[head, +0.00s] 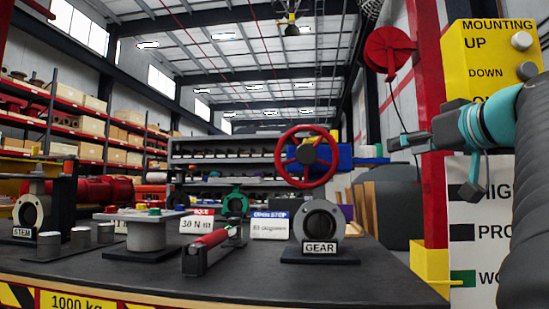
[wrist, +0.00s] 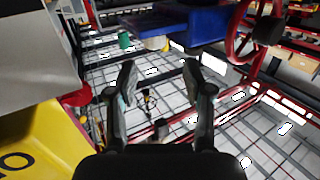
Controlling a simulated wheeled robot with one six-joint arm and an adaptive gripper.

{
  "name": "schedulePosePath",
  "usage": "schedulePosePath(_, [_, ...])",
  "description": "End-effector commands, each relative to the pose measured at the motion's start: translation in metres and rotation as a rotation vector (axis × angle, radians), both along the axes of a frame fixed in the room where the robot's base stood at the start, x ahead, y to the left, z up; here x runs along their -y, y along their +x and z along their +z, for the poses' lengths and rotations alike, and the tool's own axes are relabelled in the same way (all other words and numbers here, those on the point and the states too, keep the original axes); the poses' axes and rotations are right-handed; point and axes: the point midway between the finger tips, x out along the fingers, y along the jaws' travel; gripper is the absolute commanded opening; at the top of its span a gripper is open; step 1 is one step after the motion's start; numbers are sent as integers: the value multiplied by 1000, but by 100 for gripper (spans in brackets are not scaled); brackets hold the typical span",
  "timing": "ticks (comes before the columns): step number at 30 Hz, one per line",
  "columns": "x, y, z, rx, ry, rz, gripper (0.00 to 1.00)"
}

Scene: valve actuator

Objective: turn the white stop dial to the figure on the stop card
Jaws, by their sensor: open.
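The gear valve (head: 320,222) stands on the bench with a red handwheel (head: 283,160) and a blue actuator body (head: 345,155) above it. The blue body also shows in the wrist view (wrist: 190,25), which looks upside down. A small white round part (wrist: 155,43) by the blue body may be the stop dial; its marks are unreadable. In the head view I cannot make out the dial. The stop card (head: 270,227) has a blue heading; its figure is too blurred to be sure of. My gripper (head: 398,143) is open and empty, right of the actuator and apart from it.
A red-handled tool (head: 208,243), a white card with a red heading (head: 197,223) and a flanged stand (head: 147,232) occupy the bench's left and middle. A yellow sign post (head: 490,65) and red column (head: 432,190) stand near my arm. The bench front is clear.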

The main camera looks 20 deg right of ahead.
Motion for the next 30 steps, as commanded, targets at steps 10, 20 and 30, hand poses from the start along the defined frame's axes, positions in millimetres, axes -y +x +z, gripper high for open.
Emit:
schedulePosePath(10, [12,-9,15,63,-20,-14,51])
schedulePosePath(20, [10,37,15,62,-18,-13,51])
schedulePosePath(30, [8,92,15,61,-19,-14,51])
